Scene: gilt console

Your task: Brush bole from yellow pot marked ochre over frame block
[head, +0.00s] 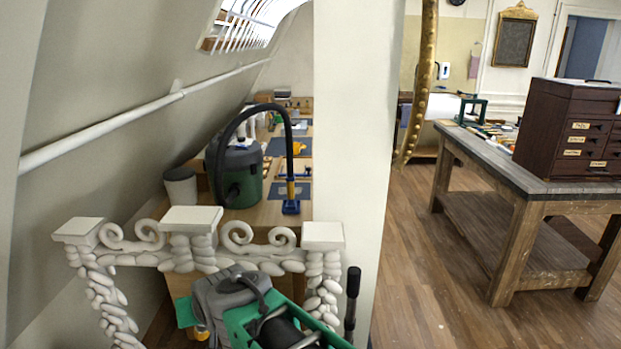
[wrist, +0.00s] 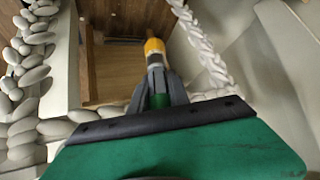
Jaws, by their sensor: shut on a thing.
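My gripper (wrist: 155,78) is shut on a slim yellow thing with a pale grey band (wrist: 154,47), perhaps a brush; its far end is not clear. In the head view my gripper points down and away behind the white carved console, with a bit of yellow at its tip (head: 202,333). A small yellow object (head: 299,148), perhaps the pot, is on the wooden bench at the back; no marking is readable. I cannot make out a frame block for certain.
The white carved console (head: 180,258), with scrolls and square caps, stands close around my gripper. A green and black vacuum (head: 240,175) with an arched hose is on the bench (head: 262,212). A wall pillar (head: 352,150) is to the right. Open floor (head: 430,290) lies beyond it.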

